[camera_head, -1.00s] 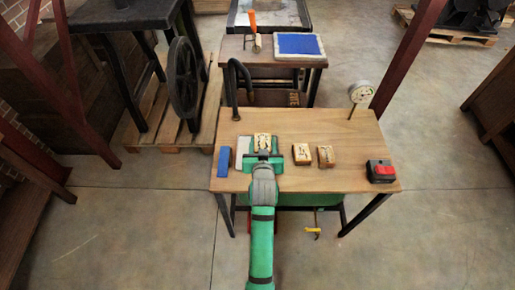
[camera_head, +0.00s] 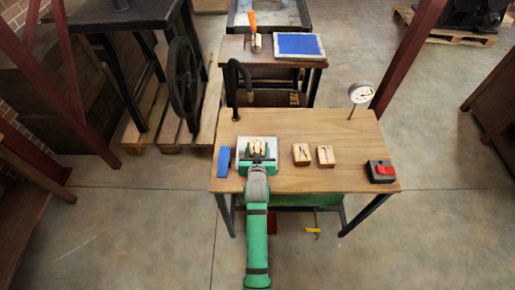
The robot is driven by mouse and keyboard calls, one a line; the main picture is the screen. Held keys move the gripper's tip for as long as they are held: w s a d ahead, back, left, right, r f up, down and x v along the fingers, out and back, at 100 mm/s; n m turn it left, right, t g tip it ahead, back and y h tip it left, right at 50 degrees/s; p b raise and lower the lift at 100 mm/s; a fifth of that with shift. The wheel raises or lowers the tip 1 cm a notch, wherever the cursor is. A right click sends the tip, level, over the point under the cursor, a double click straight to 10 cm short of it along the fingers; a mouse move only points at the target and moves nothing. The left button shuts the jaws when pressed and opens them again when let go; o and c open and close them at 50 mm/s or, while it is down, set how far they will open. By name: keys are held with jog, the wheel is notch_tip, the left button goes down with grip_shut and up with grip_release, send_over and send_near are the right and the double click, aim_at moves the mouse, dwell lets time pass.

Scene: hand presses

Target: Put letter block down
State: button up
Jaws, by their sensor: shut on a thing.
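My gripper (camera_head: 258,161) is over the left part of the wooden table, with its fingers on either side of a light wooden letter block (camera_head: 258,146). It is shut on this block. The block is over a pale grey plate (camera_head: 242,141) and looks low, close to it. I cannot tell whether the block touches the plate. Two more letter blocks, one on the left (camera_head: 301,154) and one on the right (camera_head: 326,156), lie apart on the table to the right of my gripper.
A blue block (camera_head: 224,161) stands just left of the plate on the wooden table (camera_head: 350,140). A black box with a red top (camera_head: 381,171) sits at the right end. A round gauge (camera_head: 361,93) rises at the back right edge. The table between the blocks and the box is clear.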

jog(key=shift+f, duration=0.1)
jog(key=o, duration=1.1)
jog(key=shift+o, duration=0.2)
